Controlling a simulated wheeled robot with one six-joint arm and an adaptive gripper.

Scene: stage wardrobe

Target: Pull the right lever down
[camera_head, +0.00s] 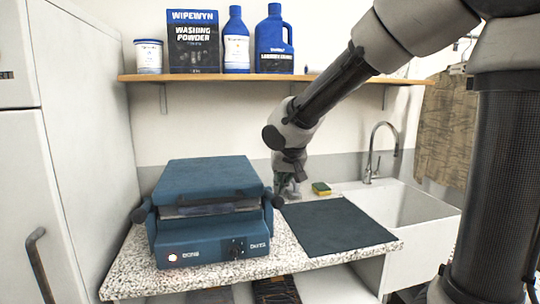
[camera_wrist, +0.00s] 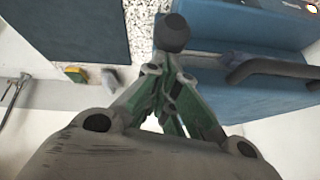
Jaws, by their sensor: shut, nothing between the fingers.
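A blue press-like machine (camera_head: 205,225) stands on the speckled counter. Its right lever (camera_head: 277,202) ends in a dark round knob at the machine's right side; the knob also shows in the wrist view (camera_wrist: 172,32). A matching left lever knob (camera_head: 138,215) sits on the other side. My gripper (camera_head: 287,186) is just behind and above the right knob, pointing down. In the wrist view its green-and-grey fingers (camera_wrist: 167,75) are closed and empty, close to the knob; whether they touch it I cannot tell. Most of the right lever's arm is hidden.
A dark mat (camera_head: 335,225) lies on the counter (camera_head: 285,262) right of the machine. A yellow-green sponge (camera_head: 321,188), a sink (camera_head: 410,215) and a faucet (camera_head: 378,150) are behind and to the right. A shelf (camera_head: 200,77) with washing bottles hangs above. A white cabinet stands left.

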